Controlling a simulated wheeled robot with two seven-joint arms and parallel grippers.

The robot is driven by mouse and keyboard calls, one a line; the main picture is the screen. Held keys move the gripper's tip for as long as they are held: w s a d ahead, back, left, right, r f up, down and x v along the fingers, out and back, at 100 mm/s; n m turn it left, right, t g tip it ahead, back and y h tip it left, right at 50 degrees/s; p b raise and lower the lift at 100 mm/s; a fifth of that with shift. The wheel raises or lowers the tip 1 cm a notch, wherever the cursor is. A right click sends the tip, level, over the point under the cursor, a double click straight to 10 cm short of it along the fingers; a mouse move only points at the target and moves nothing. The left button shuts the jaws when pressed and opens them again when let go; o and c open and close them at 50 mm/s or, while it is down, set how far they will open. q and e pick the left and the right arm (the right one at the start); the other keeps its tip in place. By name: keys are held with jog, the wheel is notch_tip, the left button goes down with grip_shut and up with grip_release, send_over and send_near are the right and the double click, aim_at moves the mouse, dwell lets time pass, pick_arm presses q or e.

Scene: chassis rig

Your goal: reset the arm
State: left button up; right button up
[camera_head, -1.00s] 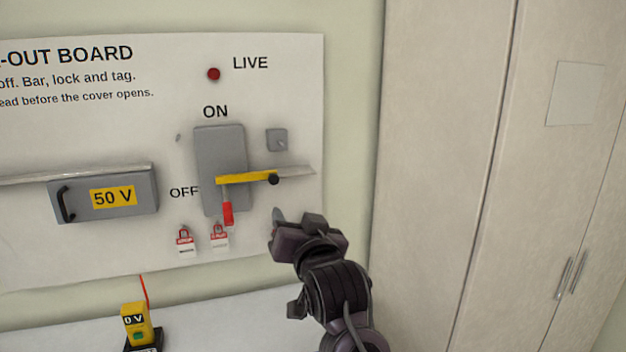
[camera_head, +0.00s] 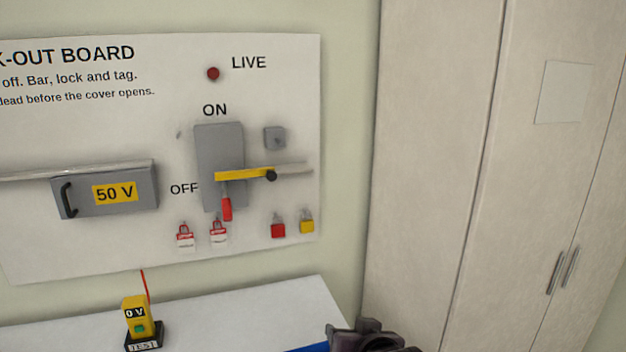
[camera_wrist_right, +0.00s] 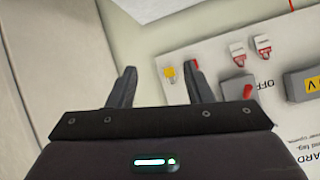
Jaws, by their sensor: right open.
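My right arm shows at the bottom edge of the head view as a dark wrist part (camera_head: 372,338); its fingers are out of that frame. In the right wrist view my right gripper (camera_wrist_right: 160,88) is open, its two dark fingers apart with nothing between them. The lock-out board (camera_head: 60,245) is on the wall, away from the gripper. A yellow bar (camera_head: 243,175) lies across the grey switch box (camera_head: 218,140), and the red handle (camera_head: 227,208) points down beside OFF. My left gripper is not in view.
Red and white tagged locks (camera_head: 185,237), a red padlock (camera_head: 278,228) and a yellow padlock (camera_head: 306,222) hang on the board. A yellow tester (camera_head: 137,315) stands on the white table (camera_head: 235,310). A tall cabinet (camera_head: 430,150) fills the right side. A grey 50 V box (camera_head: 140,190) is on the board.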

jog(key=s+d+f+n+g+h, duration=0.1)
jog(key=s+d+f+g, duration=0.3)
jog(key=s, duration=0.4)
jog(key=s+d+f+g+h, duration=0.1)
jog(key=s+d+f, duration=0.4)
jog(key=s+f, duration=0.2)
jog(key=s+d+f+n+g+h, duration=0.1)
jog(key=s+d+f+g, duration=0.3)
jog(key=s, duration=0.4)
notch_tip(320, 180, down, 31)
jog(key=s, duration=0.2)
jog(key=s+d+f, duration=0.1)
jog(key=s+f, duration=0.7)
jog(key=s, duration=0.1)
jog(key=s+d+f+g, duration=0.1)
jog(key=s+d+f, duration=0.1)
jog(key=s+f, duration=0.7)
jog(key=shift+s+d+f+g, duration=0.15)
jog(key=shift+s+d+g, duration=0.15)
jog(key=shift+s, duration=0.25)
